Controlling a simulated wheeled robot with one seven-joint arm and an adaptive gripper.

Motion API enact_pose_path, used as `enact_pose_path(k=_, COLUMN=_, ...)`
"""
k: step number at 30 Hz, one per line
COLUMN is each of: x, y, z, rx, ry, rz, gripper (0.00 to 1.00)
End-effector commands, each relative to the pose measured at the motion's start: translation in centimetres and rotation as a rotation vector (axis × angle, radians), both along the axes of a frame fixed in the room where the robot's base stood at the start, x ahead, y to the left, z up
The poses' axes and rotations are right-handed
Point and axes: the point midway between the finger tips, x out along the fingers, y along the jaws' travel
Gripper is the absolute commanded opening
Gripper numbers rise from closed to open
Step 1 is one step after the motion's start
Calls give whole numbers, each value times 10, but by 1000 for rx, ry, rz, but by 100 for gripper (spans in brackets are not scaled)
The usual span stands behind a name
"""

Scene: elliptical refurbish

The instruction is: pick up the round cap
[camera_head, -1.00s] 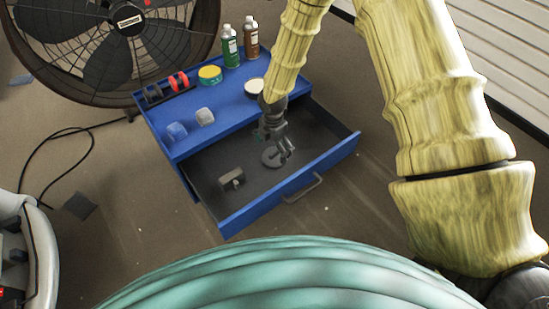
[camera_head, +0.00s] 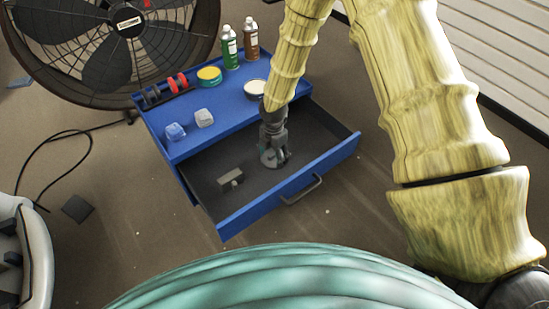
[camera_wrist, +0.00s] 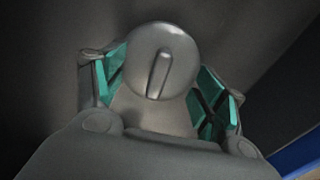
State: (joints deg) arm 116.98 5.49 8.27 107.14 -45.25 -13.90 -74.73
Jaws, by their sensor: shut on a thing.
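The round cap (camera_wrist: 150,62) is a grey metal disc with a raised bar across its middle. It shows in the wrist view between the two teal-padded fingers of my gripper (camera_wrist: 165,85). In the head view the cap (camera_head: 268,161) is in the open drawer (camera_head: 225,203), partly hidden by my gripper (camera_head: 272,158). My gripper points down into the drawer and is shut on the cap. I cannot tell whether the cap touches the drawer floor.
A small grey block (camera_head: 230,179) lies in the drawer, left of my gripper. The blue cabinet top (camera_head: 225,117) holds two bottles (camera_head: 230,48), tins (camera_head: 209,77) and crumpled cloths (camera_head: 204,118). A large fan (camera_head: 110,45) stands behind left. The drawer's front wall has a handle (camera_head: 302,190).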

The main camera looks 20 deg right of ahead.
Motion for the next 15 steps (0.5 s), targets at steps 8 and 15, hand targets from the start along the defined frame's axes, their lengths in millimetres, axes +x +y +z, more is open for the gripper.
enact_pose_path(k=8, x=-5, y=0, z=-7, rx=-1, ry=10, rz=0, gripper=51)
enact_pose_path(k=15, x=-5, y=0, z=14, rx=0, ry=9, rz=0, gripper=14)
